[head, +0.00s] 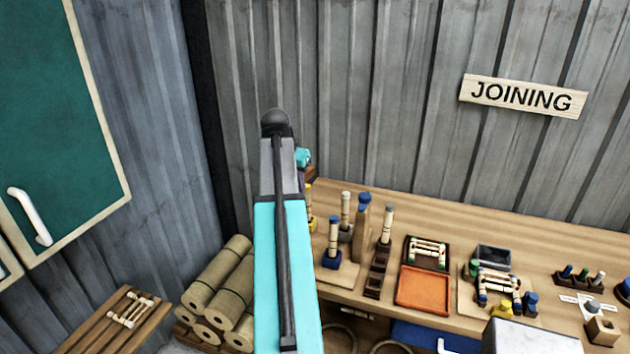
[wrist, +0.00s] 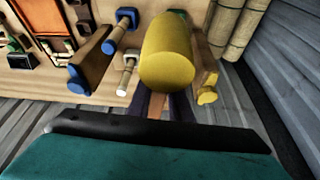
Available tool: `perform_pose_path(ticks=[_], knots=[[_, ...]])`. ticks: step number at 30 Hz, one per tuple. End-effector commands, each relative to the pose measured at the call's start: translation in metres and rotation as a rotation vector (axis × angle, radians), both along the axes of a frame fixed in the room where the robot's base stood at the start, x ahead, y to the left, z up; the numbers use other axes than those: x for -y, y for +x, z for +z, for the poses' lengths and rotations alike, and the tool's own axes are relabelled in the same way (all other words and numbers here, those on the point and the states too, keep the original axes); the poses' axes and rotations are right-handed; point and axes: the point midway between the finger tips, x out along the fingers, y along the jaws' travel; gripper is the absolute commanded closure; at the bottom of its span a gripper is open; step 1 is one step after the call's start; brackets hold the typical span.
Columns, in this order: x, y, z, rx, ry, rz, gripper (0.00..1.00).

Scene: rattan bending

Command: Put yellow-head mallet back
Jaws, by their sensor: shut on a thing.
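The yellow-head mallet (wrist: 168,52) is large in the wrist view, its thick yellow head right in front of my gripper (wrist: 162,106). The dark fingers are closed around a brownish strip below the head, which looks like the handle. The mallet is held up among tools standing on the bench. A yellow-ended wooden piece (wrist: 207,88) is just right of the head, with little gap. In the head view my arm hides most of the gripper and the mallet. The lower end of the handle is hidden.
In the wrist view, a white-ended post (wrist: 127,72), a blue-ended post (wrist: 121,30) and a blue-ended wooden tool (wrist: 90,62) stand close to the left. The head view shows an orange tray (head: 424,289) on the bench and rolled bundles (head: 221,285) on the floor side.

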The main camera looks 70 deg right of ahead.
Motion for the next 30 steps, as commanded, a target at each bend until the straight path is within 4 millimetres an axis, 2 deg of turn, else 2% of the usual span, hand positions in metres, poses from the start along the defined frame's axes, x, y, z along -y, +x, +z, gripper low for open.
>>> perform_pose_path(ticks=[5, 14, 21, 30], knots=[[-0.031, 0.04, -0.005, 0.0, 0.001, 0.102, 1.0], [-0.104, 0.116, -0.015, -0.001, 0.006, 0.321, 1.0], [-0.169, 0.169, -0.024, -0.001, 0.01, 0.499, 1.0], [-0.258, 0.221, -0.034, -0.002, 0.011, 0.723, 1.0]])
